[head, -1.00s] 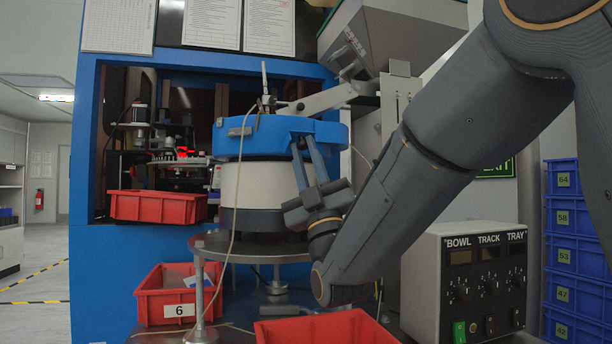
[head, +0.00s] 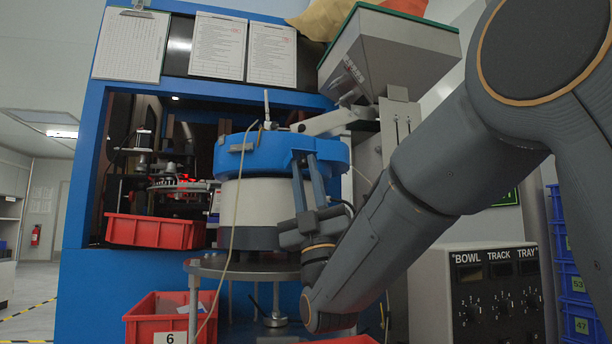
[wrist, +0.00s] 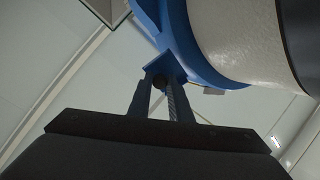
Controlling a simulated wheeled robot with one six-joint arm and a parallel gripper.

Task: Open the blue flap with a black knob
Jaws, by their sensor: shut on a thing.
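The blue ring (head: 262,152) tops the white round bowl unit (head: 258,203) in the head view. A small blue flap (wrist: 165,66) sticks out from the blue ring in the wrist view. A dark knob (wrist: 161,82) shows below it, partly hidden between my fingers. My gripper (head: 304,160) reaches up to the ring's right front side in the head view. My gripper (wrist: 162,88) is shut on the knob in the wrist view. How far the flap stands open is hard to tell.
A pale cable (head: 236,200) hangs in front of the bowl unit. A round metal table (head: 215,267) carries the unit. Red bins (head: 155,232) stand left and below. A hopper (head: 385,55) rises behind, and a control box (head: 465,310) stands right.

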